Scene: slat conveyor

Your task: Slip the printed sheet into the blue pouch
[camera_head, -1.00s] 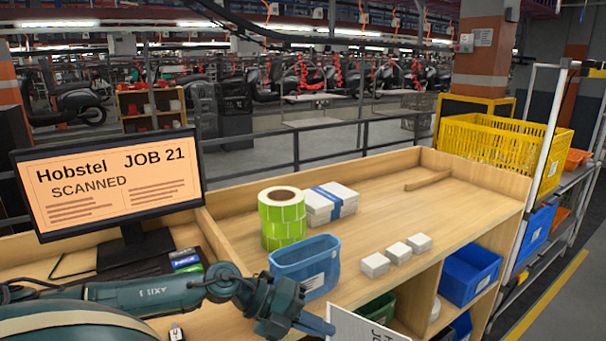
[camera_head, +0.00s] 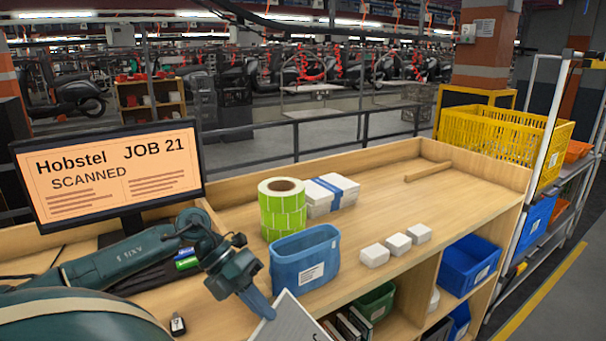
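The blue pouch (camera_head: 288,274) stands open at the top on the wooden bench, with a white label on its front. My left gripper (camera_head: 262,305) is in front of the pouch, to its lower left in the picture. It is shut on the printed sheet (camera_head: 292,320), a pale sheet with a dark edge, gripped near its upper left corner. The sheet is tilted and lies below the pouch in the picture, outside it. Its lower part is cut off by the frame's bottom edge, and no print is readable. My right gripper is not in view.
A green label roll (camera_head: 282,210) and banded white boxes (camera_head: 330,196) stand behind the pouch. Several small white boxes (camera_head: 398,244) lie right of it. The bench's right half is mostly clear.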

